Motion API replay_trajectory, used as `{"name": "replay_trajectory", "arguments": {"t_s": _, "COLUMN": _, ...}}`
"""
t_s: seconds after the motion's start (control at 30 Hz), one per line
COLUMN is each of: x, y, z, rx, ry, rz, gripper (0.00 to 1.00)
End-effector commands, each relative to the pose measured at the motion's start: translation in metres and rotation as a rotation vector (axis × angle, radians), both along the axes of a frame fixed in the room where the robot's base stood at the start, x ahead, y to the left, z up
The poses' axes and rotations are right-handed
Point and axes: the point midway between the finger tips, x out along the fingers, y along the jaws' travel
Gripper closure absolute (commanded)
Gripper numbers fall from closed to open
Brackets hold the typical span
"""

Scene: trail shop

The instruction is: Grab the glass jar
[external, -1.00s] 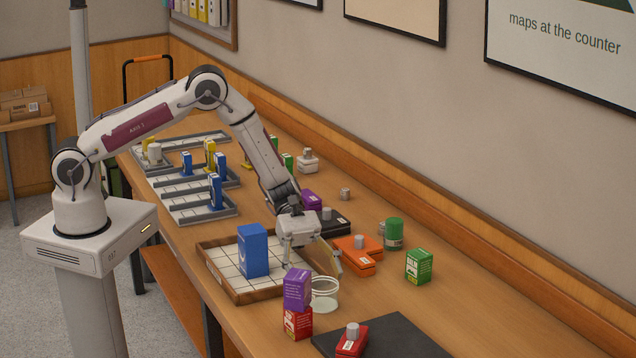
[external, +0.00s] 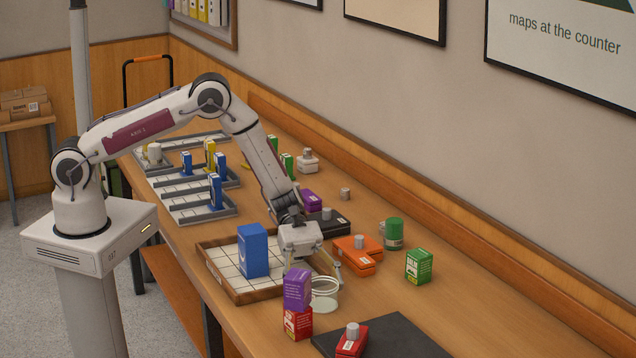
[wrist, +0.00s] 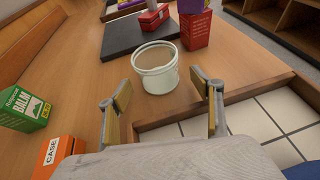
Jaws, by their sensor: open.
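The glass jar (external: 324,292) is a clear, open-topped, round vessel standing upright on the wooden table. In the wrist view the jar (wrist: 156,68) stands just beyond my fingertips, roughly centred between them. My gripper (external: 314,270) is open and empty, pointing down and forward at the jar. In the wrist view the two fingers of my gripper (wrist: 164,92) are spread wide, with the jar ahead of the gap. In the external view the fingers partly overlap the jar, and the purple box hides a bit of its left side.
A purple box (external: 297,289) sits on a red box (external: 297,323) close beside the jar. A tiled tray (external: 222,262) holds a blue box (external: 253,250). An orange case (external: 358,252), a green box (external: 418,266) and a green canister (external: 394,233) stand behind. A dark mat (external: 395,340) bears a red box (external: 352,340).

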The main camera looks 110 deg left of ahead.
Motion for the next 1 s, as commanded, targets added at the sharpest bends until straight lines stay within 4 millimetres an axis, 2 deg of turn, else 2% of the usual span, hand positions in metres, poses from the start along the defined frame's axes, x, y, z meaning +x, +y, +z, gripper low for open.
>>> {"name": "replay_trajectory", "arguments": {"t_s": 0.37, "x": 0.002, "y": -0.003, "z": -0.001, "rx": 0.000, "ry": 0.000, "rz": -0.001, "gripper": 0.34}}
{"name": "replay_trajectory", "arguments": {"t_s": 0.8, "x": 0.027, "y": -0.035, "z": -0.012, "rx": 0.000, "ry": 0.002, "rz": -0.001, "gripper": 0.34}}
{"name": "replay_trajectory", "arguments": {"t_s": 1.0, "x": 0.031, "y": -0.039, "z": -0.015, "rx": -0.001, "ry": 0.001, "rz": 0.000, "gripper": 0.34}}
